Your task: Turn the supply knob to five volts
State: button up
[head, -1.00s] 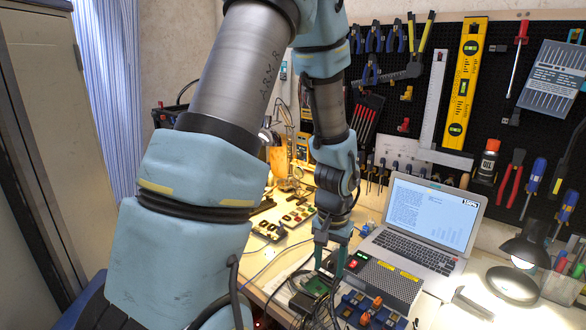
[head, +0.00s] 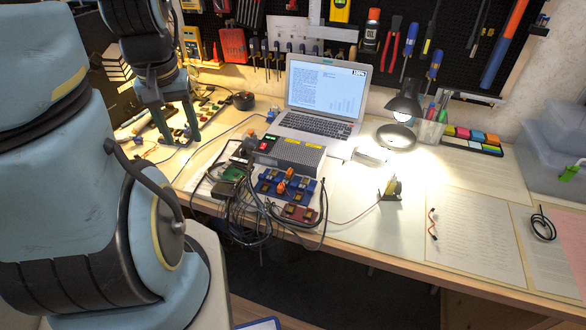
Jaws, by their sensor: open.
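The supply looks to be the grey box with a perforated top (head: 300,154) on the bench in front of the laptop. Its front panel (head: 264,146) shows a small red display and a green one. I cannot make out its knob or any volt marking at this size. Orange knob-like parts (head: 290,172) stand on the blue modules (head: 268,186) in front of the box. My gripper (head: 178,138) points down over the bench, left of the supply and apart from it. Its two fingers are spread, with nothing between them.
Tangled dark cables (head: 246,212) hang over the bench's front edge below the supply. A laptop (head: 318,105) stands open behind it. A lit desk lamp (head: 404,100) is to the right. Paper sheets cover the mostly clear right side of the bench (head: 465,220).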

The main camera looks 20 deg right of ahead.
aim_at(242, 151)
jog(key=z, duration=0.75)
